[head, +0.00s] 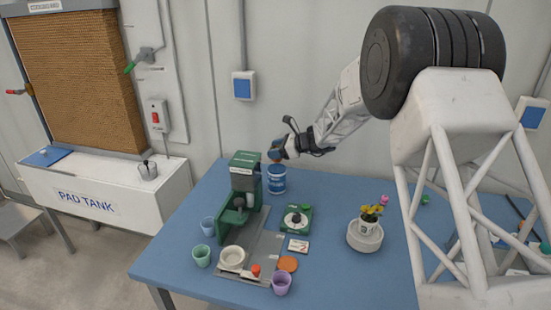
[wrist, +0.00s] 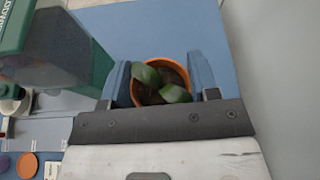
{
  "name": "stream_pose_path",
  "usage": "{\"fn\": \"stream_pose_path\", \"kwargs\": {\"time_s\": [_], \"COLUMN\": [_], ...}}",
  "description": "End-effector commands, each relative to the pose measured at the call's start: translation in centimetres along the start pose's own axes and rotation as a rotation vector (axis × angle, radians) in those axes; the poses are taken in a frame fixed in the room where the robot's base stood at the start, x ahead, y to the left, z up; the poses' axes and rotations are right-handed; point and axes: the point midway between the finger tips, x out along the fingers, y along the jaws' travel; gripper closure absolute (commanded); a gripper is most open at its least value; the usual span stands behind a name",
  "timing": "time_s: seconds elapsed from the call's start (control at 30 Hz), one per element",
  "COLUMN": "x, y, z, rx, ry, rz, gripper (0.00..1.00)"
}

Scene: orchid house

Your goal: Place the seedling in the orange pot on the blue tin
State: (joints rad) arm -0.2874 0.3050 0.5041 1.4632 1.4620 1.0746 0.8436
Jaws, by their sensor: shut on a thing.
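The orange pot (wrist: 178,66) with the seedling (wrist: 147,76) sits between the two blue fingers of my gripper (wrist: 161,84), which is shut on it. The seedling has a few dark green leaves over dark soil. In the head view my gripper (head: 277,150) is over the blue tin (head: 276,181), which has a pale band and stands at the back of the blue table. The pot shows there only as a small orange patch above the tin. I cannot tell whether pot and tin touch. The tin is hidden in the wrist view.
A green machine (head: 244,172) stands close to the left of the tin and also shows in the wrist view (wrist: 62,50). A green dial device (head: 296,219), several cups and a potted yellow flower (head: 369,216) stand nearer the front. The wall is behind.

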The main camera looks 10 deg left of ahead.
Motion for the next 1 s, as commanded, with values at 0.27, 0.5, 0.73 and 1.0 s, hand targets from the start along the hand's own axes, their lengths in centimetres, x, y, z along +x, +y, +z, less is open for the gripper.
{"fn": "stream_pose_path", "kwargs": {"time_s": [0.27,0.5,0.73,1.0], "x": [0.0,0.4,1.2,1.3], "y": [-0.1,0.0,0.3,0.3], "z": [0.0,-1.0,-3.0,-3.2], "rx": [0.000,0.001,0.000,0.000], "ry": [0.000,0.001,0.000,0.000], "rz": [0.000,0.001,0.000,0.000], "gripper": [0.70,0.70,0.70,0.70]}}
